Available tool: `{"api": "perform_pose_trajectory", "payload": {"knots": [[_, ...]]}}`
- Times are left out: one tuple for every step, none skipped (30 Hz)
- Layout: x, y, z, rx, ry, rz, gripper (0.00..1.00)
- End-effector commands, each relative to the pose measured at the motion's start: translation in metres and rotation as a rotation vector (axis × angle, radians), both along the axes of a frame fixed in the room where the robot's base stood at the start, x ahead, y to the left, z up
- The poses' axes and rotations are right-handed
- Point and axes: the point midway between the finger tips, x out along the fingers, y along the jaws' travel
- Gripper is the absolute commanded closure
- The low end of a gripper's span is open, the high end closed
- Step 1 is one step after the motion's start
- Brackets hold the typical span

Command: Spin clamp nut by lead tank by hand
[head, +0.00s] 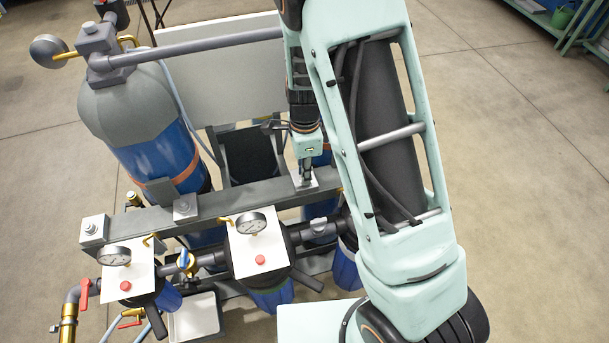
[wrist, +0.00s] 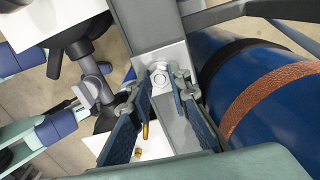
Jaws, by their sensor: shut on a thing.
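The clamp nut (wrist: 159,73) is a pale metal hex nut on a white square plate (wrist: 175,52) on the grey beam. In the wrist view my gripper (wrist: 161,80) has its two fingertips on either side of the nut, shut on it. In the head view my gripper (head: 305,177) points down onto the right part of the beam (head: 235,196), and the nut is hidden under it. A blue tank (wrist: 255,85) with an orange-brown band lies right of the nut in the wrist view. I cannot tell which tank is the lead one.
Other clamp nuts sit on the beam at the middle (head: 183,207) and left end (head: 93,226). A large blue tank with a grey top (head: 125,105) stands behind. Gauges (head: 251,223) and filter housings (head: 268,298) line the front.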

Motion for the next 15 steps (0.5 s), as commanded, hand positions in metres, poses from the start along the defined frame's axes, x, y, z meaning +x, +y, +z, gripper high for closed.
{"api": "perform_pose_trajectory", "payload": {"knots": [[0.0,-0.0001,0.0001,0.0,0.0,0.0,1.0],[0.0,0.0,0.0001,0.0,0.0,0.0,1.0],[0.0,0.0,0.0004,0.0,0.0,-0.004,1.0],[0.0,0.0,0.0008,0.0,0.0,-0.01,1.0],[-0.0001,0.0001,0.0013,0.0,0.0,-0.021,1.0],[-0.0001,0.0001,0.002,0.0,0.0,-0.042,1.0],[-0.0001,-0.0001,0.0025,0.0,0.0,-0.062,1.0],[0.0,-0.0004,0.0028,-0.001,0.001,-0.084,1.0],[-0.0002,-0.0005,0.0028,-0.001,0.001,-0.115,1.0],[-0.0002,-0.0004,0.0028,-0.001,0.001,-0.137,1.0],[-0.0003,-0.0003,0.0028,-0.002,0.001,-0.157,1.0],[-0.0003,0.0,0.0027,-0.001,0.001,-0.181,1.0],[-0.0003,0.0001,0.0024,-0.001,0.001,-0.199,1.0],[-0.0004,0.0,0.002,-0.001,0.001,-0.213,1.0],[-0.0004,-0.0001,0.0015,-0.001,0.001,-0.226,1.0]]}}
